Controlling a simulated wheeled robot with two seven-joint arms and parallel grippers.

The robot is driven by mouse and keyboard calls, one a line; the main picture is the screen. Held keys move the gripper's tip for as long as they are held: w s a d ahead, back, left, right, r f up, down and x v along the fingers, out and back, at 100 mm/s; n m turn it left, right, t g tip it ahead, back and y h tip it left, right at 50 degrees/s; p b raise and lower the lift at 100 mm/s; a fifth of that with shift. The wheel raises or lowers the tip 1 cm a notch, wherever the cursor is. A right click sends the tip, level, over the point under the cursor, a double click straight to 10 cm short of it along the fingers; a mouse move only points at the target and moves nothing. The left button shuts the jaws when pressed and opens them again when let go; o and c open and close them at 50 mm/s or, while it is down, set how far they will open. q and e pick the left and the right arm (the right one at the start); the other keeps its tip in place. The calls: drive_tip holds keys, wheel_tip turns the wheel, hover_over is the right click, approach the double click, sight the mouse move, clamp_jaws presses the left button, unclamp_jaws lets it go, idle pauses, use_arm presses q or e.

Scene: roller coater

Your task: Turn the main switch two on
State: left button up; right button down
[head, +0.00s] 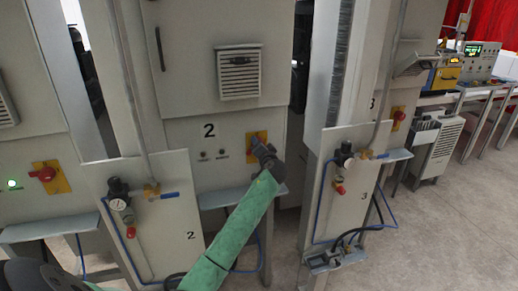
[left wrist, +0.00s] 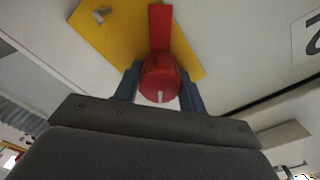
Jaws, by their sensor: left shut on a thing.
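Main switch two is a red knob (left wrist: 160,78) with a white mark, on a red base strip and a yellow plate (left wrist: 100,22). In the head view, the yellow plate (head: 257,137) is on the grey cabinet right of the black number 2, and my gripper hides the knob. My left gripper (head: 265,155) is at the plate. In the left wrist view its blue-grey fingers (left wrist: 160,92) are shut on the red knob, one on each side. Two small indicators (head: 212,154) below the number look unlit. My right gripper is not in view.
The left cabinet has another red switch (head: 46,174) and a lit green lamp (head: 12,184). Panels with gauges (head: 118,204) and blue hoses stand in front on both sides. A grey shelf (head: 225,197) juts out below the switch. Open floor lies at right.

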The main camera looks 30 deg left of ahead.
use_arm(q)
drive_tip(key=shift+f+m, duration=0.1)
drive_tip(key=shift+m, duration=2.3)
drive_tip(key=m+p, duration=0.1)
drive_tip(key=m, duration=0.2)
drive_tip(key=shift+m, duration=0.5)
drive_tip(key=shift+p, duration=0.3)
drive_tip(key=shift+d+m, duration=0.1)
drive_tip(key=shift+m, duration=0.8)
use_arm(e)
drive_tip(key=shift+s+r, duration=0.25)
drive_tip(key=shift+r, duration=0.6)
use_arm(q)
drive_tip(key=shift+f, duration=0.1)
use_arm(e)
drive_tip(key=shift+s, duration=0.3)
